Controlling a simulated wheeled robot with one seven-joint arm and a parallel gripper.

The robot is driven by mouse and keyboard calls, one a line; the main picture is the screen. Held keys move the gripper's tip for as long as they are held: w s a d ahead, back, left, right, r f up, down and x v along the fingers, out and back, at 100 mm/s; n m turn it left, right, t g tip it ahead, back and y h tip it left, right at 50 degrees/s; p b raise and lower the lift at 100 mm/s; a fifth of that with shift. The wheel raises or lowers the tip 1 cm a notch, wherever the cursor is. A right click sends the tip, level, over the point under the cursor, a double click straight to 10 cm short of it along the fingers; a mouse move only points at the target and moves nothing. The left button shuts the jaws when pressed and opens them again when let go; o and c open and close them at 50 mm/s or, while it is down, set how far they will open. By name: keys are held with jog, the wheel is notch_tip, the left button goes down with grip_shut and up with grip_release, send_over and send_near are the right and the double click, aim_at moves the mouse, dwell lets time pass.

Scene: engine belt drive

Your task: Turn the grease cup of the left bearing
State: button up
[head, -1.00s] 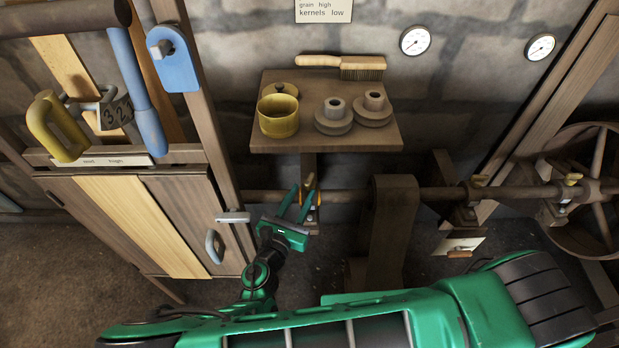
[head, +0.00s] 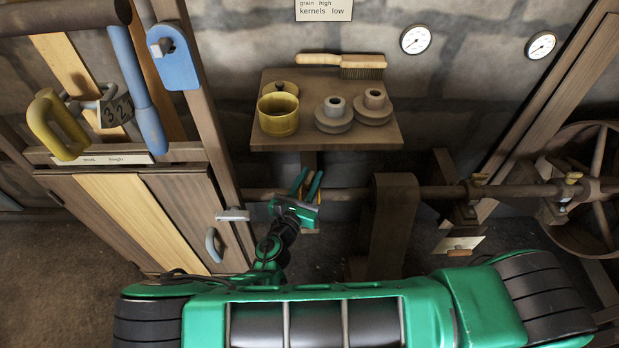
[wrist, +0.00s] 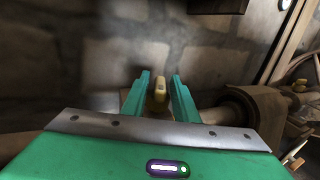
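The grease cup (wrist: 161,88) of the left bearing is a small brass-yellow knob with a pale top. In the wrist view it stands upright between my two green fingers, with a visible gap on each side. My gripper (wrist: 160,85) is open around it and does not appear to touch it. In the head view my gripper (head: 309,182) is at the left end of the shaft, below the wall shelf, and mostly hides the cup and the left bearing.
A shelf (head: 280,143) holding a yellow pot (head: 278,115) is above my gripper. A cabinet (head: 140,220) stands left.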

jog(key=shift+a+m+g+h, duration=0.1)
jog(key=shift+m+g+h, duration=0.4)
jog(key=shift+m+h, duration=0.3)
jog(key=shift+h, duration=0.3)
jog(key=o, duration=0.7)
jog(key=shift+n, duration=0.3)
